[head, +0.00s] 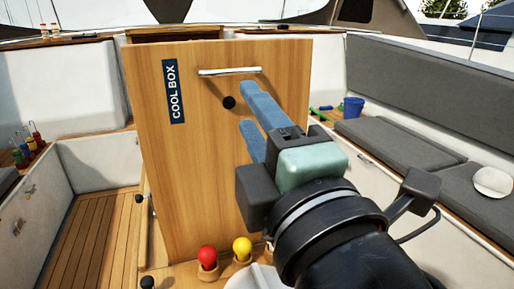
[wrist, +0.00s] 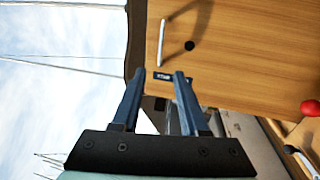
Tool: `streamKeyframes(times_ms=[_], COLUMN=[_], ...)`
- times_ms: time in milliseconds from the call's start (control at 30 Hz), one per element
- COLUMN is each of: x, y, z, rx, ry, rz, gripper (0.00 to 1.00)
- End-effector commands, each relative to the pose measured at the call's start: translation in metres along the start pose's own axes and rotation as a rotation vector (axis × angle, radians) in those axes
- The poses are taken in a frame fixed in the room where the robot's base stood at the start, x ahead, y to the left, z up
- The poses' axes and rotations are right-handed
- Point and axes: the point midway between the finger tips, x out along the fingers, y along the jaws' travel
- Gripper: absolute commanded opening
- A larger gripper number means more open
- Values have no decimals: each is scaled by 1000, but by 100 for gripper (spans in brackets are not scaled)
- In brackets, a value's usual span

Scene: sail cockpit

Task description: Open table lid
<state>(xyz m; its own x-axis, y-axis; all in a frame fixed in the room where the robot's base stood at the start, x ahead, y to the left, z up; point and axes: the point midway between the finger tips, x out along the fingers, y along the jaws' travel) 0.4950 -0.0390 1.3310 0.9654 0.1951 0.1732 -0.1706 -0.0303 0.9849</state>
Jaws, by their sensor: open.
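The table lid (head: 200,180) is a large wooden panel that stands upright in the middle of the head view. It has a white bar handle (head: 230,71) near its top edge, a round black knob (head: 229,102) below that, and a blue "COOL BOX" label (head: 173,91). My gripper (head: 248,108) is open and empty in front of the panel's upper right part, below and right of the handle. In the wrist view the panel (wrist: 250,50) fills the upper right. The handle (wrist: 162,42) is beyond the fingertips (wrist: 159,75), apart from them.
A red ball-shaped knob (head: 207,254) and a yellow one (head: 242,247) stand at the panel's foot. Grey cushioned benches (head: 390,148) run along the right, with a blue bucket (head: 353,107). Wooden deck (head: 85,240) lies clear at left.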

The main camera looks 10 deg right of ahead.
Motion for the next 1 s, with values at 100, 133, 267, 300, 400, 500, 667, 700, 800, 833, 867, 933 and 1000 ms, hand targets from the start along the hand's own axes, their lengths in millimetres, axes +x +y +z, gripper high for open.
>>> streamKeyframes(times_ms=[100, 133, 267, 300, 400, 500, 667, 700, 800, 833, 867, 933, 1000], x=[-4, -4, -8, -10, -14, -18, -22, -23, -24, -24, -24, -24, -24], y=[-7, -7, -7, -6, -6, -5, -3, -3, -1, -1, -1, 0, 0], z=[0, 1, 1, 1, 1, 1, 0, 0, 0, 0, 0, 0, 0], rx=[-3, -3, -3, -2, -2, -2, 0, 1, 2, 2, 2, 2, 2], ry=[4, 4, 4, 4, 2, 0, -2, -3, -4, -4, -4, -4, -4], rz=[6, 6, 6, 7, 6, 5, 3, 3, 2, 2, 2, 1, 1], gripper=[44, 44, 44, 44, 44, 44, 44, 44, 44, 44, 44, 44, 44])
